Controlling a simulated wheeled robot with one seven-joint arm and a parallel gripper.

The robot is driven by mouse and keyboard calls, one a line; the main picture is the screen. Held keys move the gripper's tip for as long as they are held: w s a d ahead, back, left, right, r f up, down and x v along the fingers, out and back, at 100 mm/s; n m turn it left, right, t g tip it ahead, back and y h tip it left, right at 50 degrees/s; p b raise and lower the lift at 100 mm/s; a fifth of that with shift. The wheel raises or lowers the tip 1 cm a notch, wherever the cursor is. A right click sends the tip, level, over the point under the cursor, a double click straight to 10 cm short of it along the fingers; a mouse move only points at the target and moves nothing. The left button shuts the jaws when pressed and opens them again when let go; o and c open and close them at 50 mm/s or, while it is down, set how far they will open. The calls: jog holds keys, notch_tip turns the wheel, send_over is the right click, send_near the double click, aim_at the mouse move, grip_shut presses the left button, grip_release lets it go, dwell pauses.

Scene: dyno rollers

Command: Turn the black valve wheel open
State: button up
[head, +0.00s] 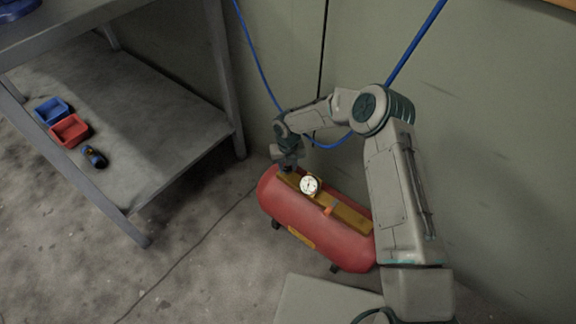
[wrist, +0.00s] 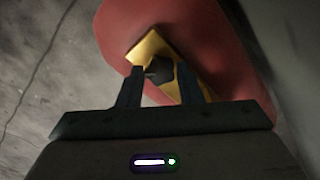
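The black valve wheel (wrist: 160,72) sits on a yellow plate (wrist: 148,46) on top of a red tank (wrist: 215,35). In the wrist view it shows between the fingertips of my gripper (wrist: 160,68). The two fingers stand apart, one on each side of the wheel. I cannot tell whether either finger touches it. In the head view my gripper (head: 288,160) points down over the left end of the red tank (head: 345,246) and mostly hides the wheel. How far the wheel is turned cannot be seen.
A white round gauge (head: 310,186) and a small orange part (head: 328,211) are on the tank beside my gripper. Blue hoses (head: 262,78) hang along the wall close behind. A grey shelf (head: 150,150) with blue and red bins (head: 69,131) stands left. Floor between is clear.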

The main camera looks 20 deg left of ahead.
aim_at(287, 169)
jog(key=o, duration=0.4)
notch_tip(287, 169, up, 14)
jog(key=p, duration=0.4)
jog(key=shift+f, duration=0.1)
